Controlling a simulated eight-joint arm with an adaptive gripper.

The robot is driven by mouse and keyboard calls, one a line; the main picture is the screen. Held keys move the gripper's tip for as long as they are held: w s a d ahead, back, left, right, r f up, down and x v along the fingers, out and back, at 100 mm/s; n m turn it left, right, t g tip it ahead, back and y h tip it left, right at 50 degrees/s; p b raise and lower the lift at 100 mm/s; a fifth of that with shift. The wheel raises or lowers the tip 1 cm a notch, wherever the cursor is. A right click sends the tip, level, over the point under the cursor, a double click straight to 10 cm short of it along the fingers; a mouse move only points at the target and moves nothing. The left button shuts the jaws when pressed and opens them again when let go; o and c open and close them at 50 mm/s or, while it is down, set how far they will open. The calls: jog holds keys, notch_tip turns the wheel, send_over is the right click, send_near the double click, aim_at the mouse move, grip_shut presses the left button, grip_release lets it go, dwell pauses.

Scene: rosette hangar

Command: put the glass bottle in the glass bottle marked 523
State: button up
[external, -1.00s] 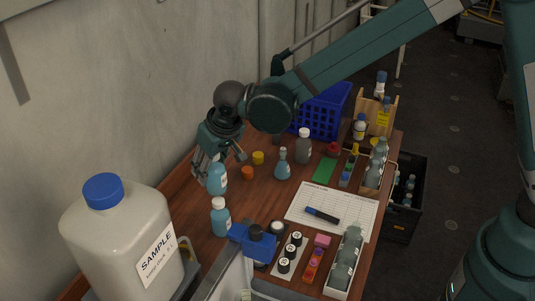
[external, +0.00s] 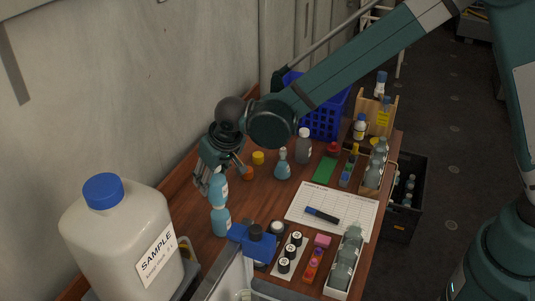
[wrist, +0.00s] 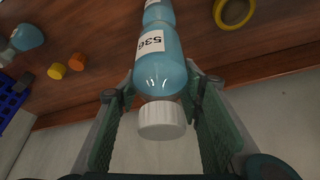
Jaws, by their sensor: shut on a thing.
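My gripper (external: 211,170) is shut on a blue glass bottle (external: 218,187) with a white cap. In the wrist view this bottle (wrist: 160,70) sits between the two fingers, cap towards me, with a label that seems to read 536. A second blue bottle (external: 220,221) stands on the table just in front of it in the external view. Part of it (wrist: 158,14) shows at the top of the wrist view, past the held bottle's base. The held bottle overlaps the second bottle's top in the external view; I cannot tell whether they touch. I cannot read the number 523 anywhere.
A large SAMPLE jug (external: 121,230) stands at the left. A blue clamp-like tool (external: 253,241) and capped vials (external: 290,252) are at the front. A flask (external: 282,168), a grey bottle (external: 303,149) and orange and yellow caps (external: 258,158) stand to the right. A blue crate (external: 326,110) is behind.

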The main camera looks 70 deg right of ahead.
aim_at(221, 179)
jog(key=shift+f, duration=0.15)
jog(key=o, duration=1.1)
jog(key=shift+v, duration=6.15)
jog(key=shift+w, duration=0.1)
